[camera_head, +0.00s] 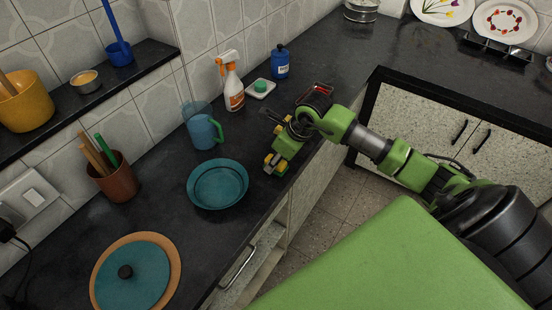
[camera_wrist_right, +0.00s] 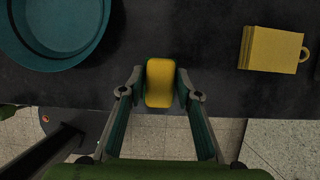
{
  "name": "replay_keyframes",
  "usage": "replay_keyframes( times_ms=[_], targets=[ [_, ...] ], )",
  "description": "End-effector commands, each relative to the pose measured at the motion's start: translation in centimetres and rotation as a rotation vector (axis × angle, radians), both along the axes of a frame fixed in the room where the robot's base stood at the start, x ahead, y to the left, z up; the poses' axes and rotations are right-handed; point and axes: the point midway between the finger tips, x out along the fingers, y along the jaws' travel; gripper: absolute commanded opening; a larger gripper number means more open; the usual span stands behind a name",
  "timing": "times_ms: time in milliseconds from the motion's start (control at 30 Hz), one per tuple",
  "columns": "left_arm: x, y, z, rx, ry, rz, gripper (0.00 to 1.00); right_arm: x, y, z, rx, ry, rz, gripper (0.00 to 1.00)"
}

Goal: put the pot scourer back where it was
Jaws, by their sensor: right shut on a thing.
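The pot scourer, a yellow block (camera_wrist_right: 160,82), is between the fingers of my right gripper (camera_wrist_right: 160,88) in the wrist view. The gripper is shut on it. It appears over the front edge of the dark worktop; I cannot tell whether it touches the surface. In the head view my right gripper (camera_head: 276,163) is at the worktop's front edge, to the right of the teal bowl (camera_head: 218,184), and yellow shows at its fingertips. My left gripper is not in view.
A blue-green jug (camera_head: 204,131), spray bottle (camera_head: 231,84), white dish (camera_head: 262,88) with a green piece and blue bottle (camera_head: 280,62) stand behind. A brown pot (camera_head: 115,181) of utensils is at left. The wrist view shows a yellow ringed object (camera_wrist_right: 270,48).

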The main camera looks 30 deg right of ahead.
Motion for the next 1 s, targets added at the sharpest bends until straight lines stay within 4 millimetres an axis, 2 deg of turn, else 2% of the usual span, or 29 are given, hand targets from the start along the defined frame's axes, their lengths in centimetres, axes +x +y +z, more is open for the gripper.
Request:
replay_keyframes(
  times_ms=[67,400,433,500,833,933,1000],
  targets=[
    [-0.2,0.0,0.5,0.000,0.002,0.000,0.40,0.0,0.0,-0.5,0.001,-0.001,-0.001,0.11],
    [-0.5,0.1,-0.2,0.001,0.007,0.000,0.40,0.1,0.0,-1.1,-0.001,-0.003,0.000,0.11],
    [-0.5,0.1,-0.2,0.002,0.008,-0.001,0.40,0.1,0.0,-1.0,-0.001,-0.003,-0.001,0.34],
    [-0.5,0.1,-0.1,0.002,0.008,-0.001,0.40,0.0,0.0,-0.9,-0.001,-0.003,-0.001,0.48],
    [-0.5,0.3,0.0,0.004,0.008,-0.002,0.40,0.1,0.0,-0.8,0.000,-0.002,0.000,0.48],
    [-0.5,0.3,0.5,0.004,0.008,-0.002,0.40,0.1,0.0,-0.3,0.000,-0.003,0.000,0.48],
    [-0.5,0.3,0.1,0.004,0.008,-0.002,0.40,-0.2,-0.3,0.4,-0.002,-0.006,-0.001,0.48]
  ],
)
